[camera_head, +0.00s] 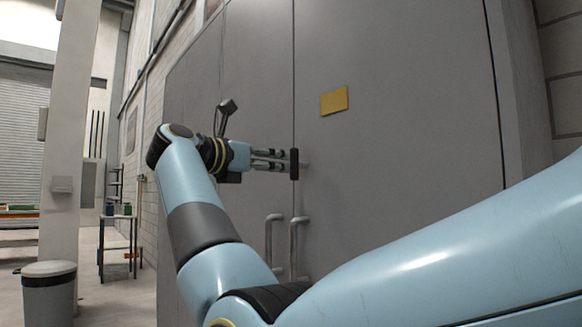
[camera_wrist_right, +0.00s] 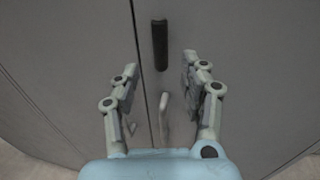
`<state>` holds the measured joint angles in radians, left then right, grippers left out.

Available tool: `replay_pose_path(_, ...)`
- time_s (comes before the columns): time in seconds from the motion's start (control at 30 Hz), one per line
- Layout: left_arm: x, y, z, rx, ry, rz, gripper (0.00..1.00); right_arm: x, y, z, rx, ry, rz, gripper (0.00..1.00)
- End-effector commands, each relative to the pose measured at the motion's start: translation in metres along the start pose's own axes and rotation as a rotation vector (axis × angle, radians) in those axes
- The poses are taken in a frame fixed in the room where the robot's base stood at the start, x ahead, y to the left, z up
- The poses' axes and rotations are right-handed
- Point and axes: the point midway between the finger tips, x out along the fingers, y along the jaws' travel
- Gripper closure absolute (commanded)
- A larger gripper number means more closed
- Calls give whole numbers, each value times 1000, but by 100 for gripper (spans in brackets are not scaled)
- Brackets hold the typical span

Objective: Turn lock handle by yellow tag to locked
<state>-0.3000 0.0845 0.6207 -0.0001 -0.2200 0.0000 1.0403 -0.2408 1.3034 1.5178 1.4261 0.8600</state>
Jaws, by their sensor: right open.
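The lock handle (camera_head: 294,164) is a dark, upright bar on a short shaft at the grey double door, near the seam. The yellow tag (camera_head: 334,100) is on the right door leaf, above and to the right of it. My right gripper (camera_head: 283,160) reaches in from the left with its fingertips close to the handle. In the right wrist view, the handle (camera_wrist_right: 160,45) stands upright between the spread fingers of my right gripper (camera_wrist_right: 160,68), with a gap on both sides. The gripper is open and holds nothing. My left gripper is out of view.
Two upright pull handles, left (camera_head: 272,245) and right (camera_head: 297,247), are on the door (camera_head: 400,130) below the lock handle. A bin (camera_head: 48,295) and a small table (camera_head: 118,219) stand at the far left, by a pillar (camera_head: 68,130).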

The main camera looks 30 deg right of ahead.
Motion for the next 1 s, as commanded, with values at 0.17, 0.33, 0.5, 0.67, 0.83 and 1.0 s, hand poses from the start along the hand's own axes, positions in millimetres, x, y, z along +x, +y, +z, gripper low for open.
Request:
replay_pose_path(0.17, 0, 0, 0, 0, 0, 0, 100, 38, 0, 1, -2, -3, -2, 55)
replay_pose_path(0.33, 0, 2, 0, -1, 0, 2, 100, 66, 0, 0, -2, -2, -2, 55)
replay_pose_path(0.5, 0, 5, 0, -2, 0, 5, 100, 80, 0, 0, -2, -2, 0, 55)
replay_pose_path(0.67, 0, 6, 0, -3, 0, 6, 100, 83, 0, 0, -2, -1, 1, 55)
replay_pose_path(0.83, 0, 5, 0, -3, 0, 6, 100, 82, 0, 0, -2, -1, 1, 59)
replay_pose_path(1.0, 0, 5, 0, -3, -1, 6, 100, 82, 0, 0, -2, -1, 1, 82)
